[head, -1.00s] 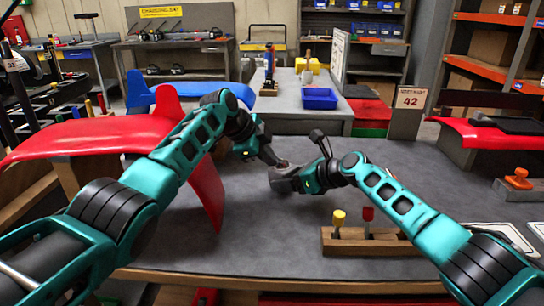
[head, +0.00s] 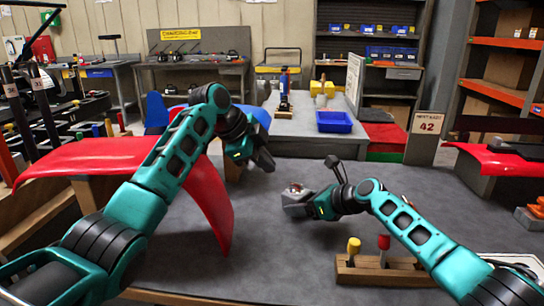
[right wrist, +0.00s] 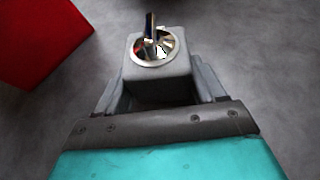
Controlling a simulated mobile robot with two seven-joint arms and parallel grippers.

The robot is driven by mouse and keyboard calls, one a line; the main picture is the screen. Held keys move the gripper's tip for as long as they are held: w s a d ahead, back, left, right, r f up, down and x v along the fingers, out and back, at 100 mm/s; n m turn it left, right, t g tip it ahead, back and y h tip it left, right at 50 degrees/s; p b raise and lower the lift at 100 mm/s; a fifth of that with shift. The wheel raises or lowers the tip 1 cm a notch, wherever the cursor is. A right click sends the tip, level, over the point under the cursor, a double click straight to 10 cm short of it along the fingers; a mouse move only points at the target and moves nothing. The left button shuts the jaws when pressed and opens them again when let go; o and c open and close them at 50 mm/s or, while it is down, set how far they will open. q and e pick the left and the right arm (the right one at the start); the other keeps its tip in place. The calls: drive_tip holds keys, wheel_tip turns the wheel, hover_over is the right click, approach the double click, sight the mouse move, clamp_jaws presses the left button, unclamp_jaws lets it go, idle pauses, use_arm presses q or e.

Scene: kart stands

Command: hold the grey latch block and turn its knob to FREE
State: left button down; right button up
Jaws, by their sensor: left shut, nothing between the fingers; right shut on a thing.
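The grey latch block (head: 296,204) is on or just above the grey table, near its middle; I cannot tell which. My right gripper (head: 308,204) is shut on it from the right. In the right wrist view the block (right wrist: 160,84) sits between the fingers. Its round silver knob (right wrist: 153,46) faces up, with a dark bar across it pointing toward the picture's top. No FREE mark is legible. The knob (head: 295,188) is tiny in the head view. My left gripper (head: 268,163) is shut and empty, above and left of the block, apart from it.
A red curved panel (head: 110,160) hangs over the table's left side. A wooden holder (head: 375,273) with yellow-handled and red-handled tools stands at the front right. A blue bin (head: 334,122) and a sign reading 42 (head: 427,123) are farther back. The table around the block is clear.

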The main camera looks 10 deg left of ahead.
drive_tip(key=shift+d+f, duration=0.1)
drive_tip(key=o, duration=0.9)
